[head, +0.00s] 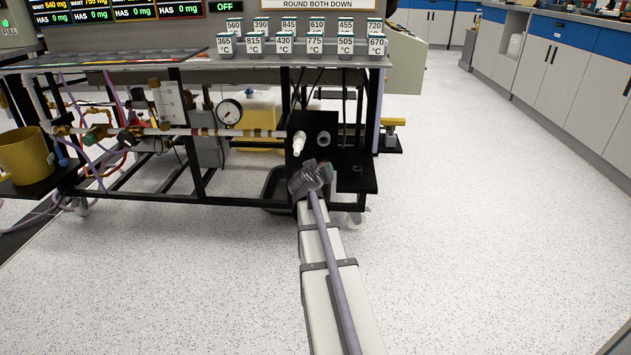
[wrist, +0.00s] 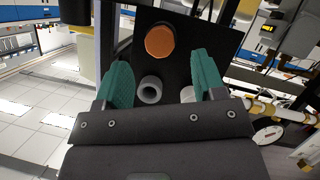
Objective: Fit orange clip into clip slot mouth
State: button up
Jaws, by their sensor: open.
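My gripper (head: 322,172) is in front of the black panel (head: 316,124) at the right end of the rig. In the wrist view my gripper (wrist: 162,70) has two teal fingers spread apart with nothing between them. A round orange disc (wrist: 160,41) shows on the black panel beyond the fingertips; I cannot tell whether it is the orange clip. A grey ring with a dark hole (wrist: 150,90) sits on the panel, seen between the fingers. The ring also shows in the head view (head: 323,139). I cannot tell which opening is the clip slot mouth.
A white knob (head: 299,142) sticks out beside the ring. A black shelf (head: 357,184) juts out at the panel's right. Labelled containers (head: 300,44) stand on the bench top. A pressure gauge (head: 229,111) and pipes are to the left. The floor at right is clear.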

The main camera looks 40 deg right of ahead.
jog(key=b+x, duration=0.1)
jog(key=x, duration=0.4)
jog(key=shift+s, duration=0.1)
jog(key=shift+a, duration=0.1)
grip_shut()
dwell(0.5)
jog(key=shift+s+a, duration=0.4)
jog(key=shift+a, duration=0.05)
